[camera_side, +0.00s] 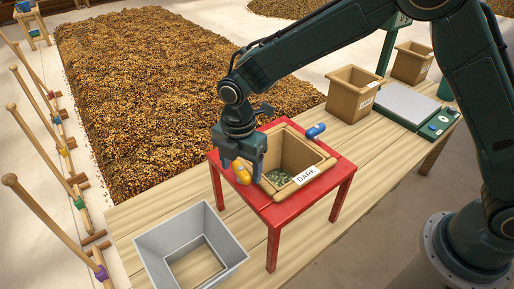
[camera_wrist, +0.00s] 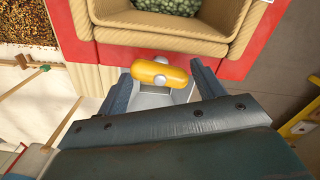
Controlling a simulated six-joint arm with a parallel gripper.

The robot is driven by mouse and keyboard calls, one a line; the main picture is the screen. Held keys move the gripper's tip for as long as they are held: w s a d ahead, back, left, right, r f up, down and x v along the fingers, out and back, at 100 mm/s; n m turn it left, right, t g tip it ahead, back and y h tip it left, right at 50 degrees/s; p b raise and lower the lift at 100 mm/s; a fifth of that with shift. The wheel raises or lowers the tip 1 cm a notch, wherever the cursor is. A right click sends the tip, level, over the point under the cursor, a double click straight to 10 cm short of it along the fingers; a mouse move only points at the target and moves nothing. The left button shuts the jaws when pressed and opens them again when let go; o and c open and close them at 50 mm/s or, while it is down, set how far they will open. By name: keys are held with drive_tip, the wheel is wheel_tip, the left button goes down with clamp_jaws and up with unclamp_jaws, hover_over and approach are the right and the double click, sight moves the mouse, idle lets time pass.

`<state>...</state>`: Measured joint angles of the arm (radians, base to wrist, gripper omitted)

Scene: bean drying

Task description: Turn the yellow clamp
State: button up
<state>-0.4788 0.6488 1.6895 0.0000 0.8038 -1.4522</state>
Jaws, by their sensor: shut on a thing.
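The yellow clamp (camera_side: 241,174) sits at the left rim of the red stand (camera_side: 282,213), beside the tan bin labelled DARK (camera_side: 312,152). My gripper (camera_side: 242,168) reaches down over it from above and is shut on it. In the wrist view the yellow clamp (camera_wrist: 158,73) lies crosswise between the fingertips of my gripper (camera_wrist: 163,78), with a pale round piece at its middle. A blue clamp (camera_side: 316,130) sits on the far right side of the stand. Part of the yellow clamp's left side is hidden by a finger in the side view.
Greenish beans (camera_side: 278,177) lie in the DARK bin. An empty grey bin (camera_side: 165,245) stands below left. Two more tan bins (camera_side: 352,95) and a scale (camera_side: 405,105) stand at the back right of the wooden table (camera_side: 375,145). Wooden rakes (camera_side: 50,215) line the left.

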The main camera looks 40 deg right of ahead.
sight(241, 168)
drive_tip(key=o, duration=0.9)
drive_tip(key=shift+r, duration=3)
